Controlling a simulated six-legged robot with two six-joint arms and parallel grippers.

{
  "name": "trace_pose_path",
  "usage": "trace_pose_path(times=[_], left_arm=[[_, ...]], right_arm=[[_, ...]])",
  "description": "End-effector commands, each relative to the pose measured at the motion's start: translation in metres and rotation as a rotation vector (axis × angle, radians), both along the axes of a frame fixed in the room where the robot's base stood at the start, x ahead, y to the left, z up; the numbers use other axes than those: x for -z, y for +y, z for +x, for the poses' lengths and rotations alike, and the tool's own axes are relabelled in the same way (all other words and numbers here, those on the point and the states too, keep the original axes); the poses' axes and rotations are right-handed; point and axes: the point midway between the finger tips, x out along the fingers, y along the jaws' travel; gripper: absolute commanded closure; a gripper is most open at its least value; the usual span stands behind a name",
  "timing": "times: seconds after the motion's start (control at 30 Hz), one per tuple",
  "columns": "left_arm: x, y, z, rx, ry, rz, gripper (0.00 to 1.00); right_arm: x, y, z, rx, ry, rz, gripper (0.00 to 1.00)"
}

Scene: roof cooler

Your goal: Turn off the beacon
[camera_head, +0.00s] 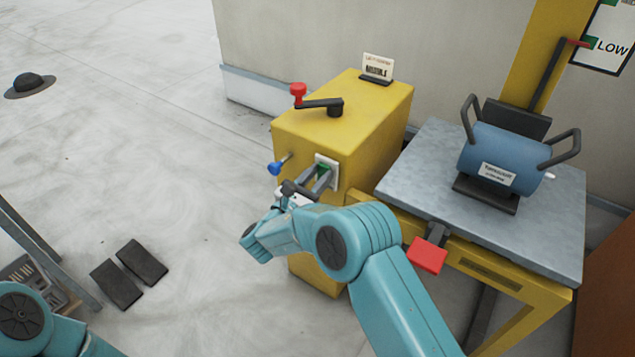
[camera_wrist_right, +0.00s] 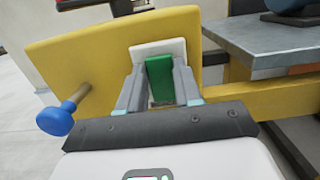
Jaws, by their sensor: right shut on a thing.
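A yellow box (camera_head: 345,120) stands on the roof, with a white switch plate (camera_head: 327,170) on its front face. A green switch piece (camera_wrist_right: 160,78) sits in that plate. My right gripper (camera_head: 317,179) is at the plate, its two fingers shut on the green switch piece from either side. The wrist view shows the right gripper (camera_wrist_right: 160,82) with a finger along each side of the green piece. Fingers partly hide the switch in the head view. No lamp is clearly seen as the beacon. My left gripper is not in view.
A blue-knobbed lever (camera_head: 280,164) sticks out left of the plate, and a red-knobbed crank (camera_head: 318,101) is on top of the box. A grey-topped table (camera_head: 400,185) with a blue handled cylinder (camera_head: 505,155) stands right. Floor to the left is mostly free.

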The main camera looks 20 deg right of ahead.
Motion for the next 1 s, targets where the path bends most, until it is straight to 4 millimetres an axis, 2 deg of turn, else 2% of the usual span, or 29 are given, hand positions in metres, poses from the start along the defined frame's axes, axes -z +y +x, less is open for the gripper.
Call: trace_pose_path(times=[0.03, 0.2, 0.63, 0.67, 0.7, 0.73, 1.0], left_arm=[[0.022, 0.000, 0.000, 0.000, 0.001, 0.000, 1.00], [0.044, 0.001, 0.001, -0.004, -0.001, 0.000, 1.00], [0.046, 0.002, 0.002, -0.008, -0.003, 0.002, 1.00], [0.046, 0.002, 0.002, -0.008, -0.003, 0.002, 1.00], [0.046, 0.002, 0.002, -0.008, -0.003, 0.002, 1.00], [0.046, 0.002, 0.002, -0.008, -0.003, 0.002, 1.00], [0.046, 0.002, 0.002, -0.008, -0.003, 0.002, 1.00]], right_arm=[[0.012, -0.001, 0.000, 0.003, -0.027, -0.034, 0.96], [0.012, 0.000, 0.000, 0.003, -0.105, -0.131, 0.96], [0.005, 0.000, 0.000, 0.002, -0.137, -0.172, 0.97], [0.005, 0.000, 0.000, 0.002, -0.137, -0.172, 0.60], [0.005, 0.000, 0.000, 0.002, -0.137, -0.171, 0.47], [0.005, 0.000, 0.000, 0.002, -0.137, -0.171, 0.40], [0.006, 0.001, -0.001, 0.002, -0.135, -0.171, 0.40]])
